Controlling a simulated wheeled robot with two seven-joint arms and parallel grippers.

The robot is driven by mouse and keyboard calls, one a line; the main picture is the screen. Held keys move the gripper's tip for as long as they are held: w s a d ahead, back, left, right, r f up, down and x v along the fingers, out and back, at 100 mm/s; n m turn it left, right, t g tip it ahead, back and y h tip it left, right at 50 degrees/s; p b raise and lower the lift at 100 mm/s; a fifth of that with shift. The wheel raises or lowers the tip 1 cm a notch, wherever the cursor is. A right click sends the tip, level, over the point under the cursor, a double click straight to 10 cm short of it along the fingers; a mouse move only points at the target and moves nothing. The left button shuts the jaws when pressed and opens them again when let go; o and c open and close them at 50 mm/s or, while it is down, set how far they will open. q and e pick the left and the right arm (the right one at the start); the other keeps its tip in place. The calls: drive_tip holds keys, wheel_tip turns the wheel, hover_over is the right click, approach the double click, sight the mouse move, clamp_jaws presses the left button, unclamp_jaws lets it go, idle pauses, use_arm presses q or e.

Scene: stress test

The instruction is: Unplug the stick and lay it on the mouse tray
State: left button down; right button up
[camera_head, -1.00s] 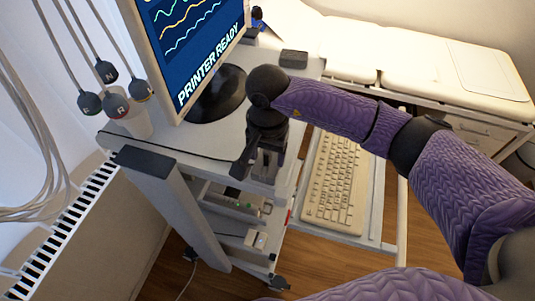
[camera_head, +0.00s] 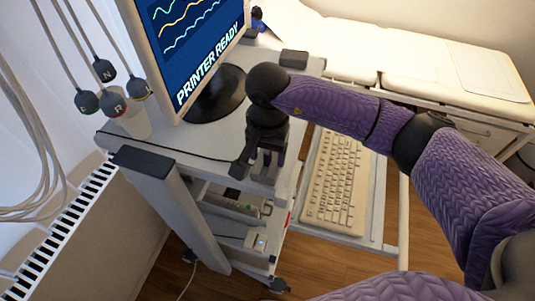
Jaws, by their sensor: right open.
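My right gripper (camera_head: 256,168) hangs pointing down at the front right corner of the cart top, with its dark fingers apart and nothing visible between them. I cannot make out the stick for certain; the gripper and wrist cover part of the cart there. Below the gripper, a grey device (camera_head: 230,207) with a small green light sits on a cart shelf. A keyboard (camera_head: 337,182) lies on a pull-out tray (camera_head: 349,238) to the right of the gripper. I cannot tell which surface is the mouse tray. My left gripper is not in view.
A monitor (camera_head: 196,52) reading "PRINTER READY" stands on the cart top (camera_head: 194,140). Several hanging leads and a radiator (camera_head: 60,232) are at the left. A small pale box (camera_head: 256,241) sits lower in the cart. A white couch (camera_head: 450,70) is behind my arm.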

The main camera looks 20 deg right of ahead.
clamp_jaws()
idle(1.2)
drive_tip(key=shift+r, duration=0.15)
drive_tip(key=shift+r+p, duration=1.85)
drive_tip(key=shift+r, duration=1.05)
drive_tip(key=shift+f, duration=0.1)
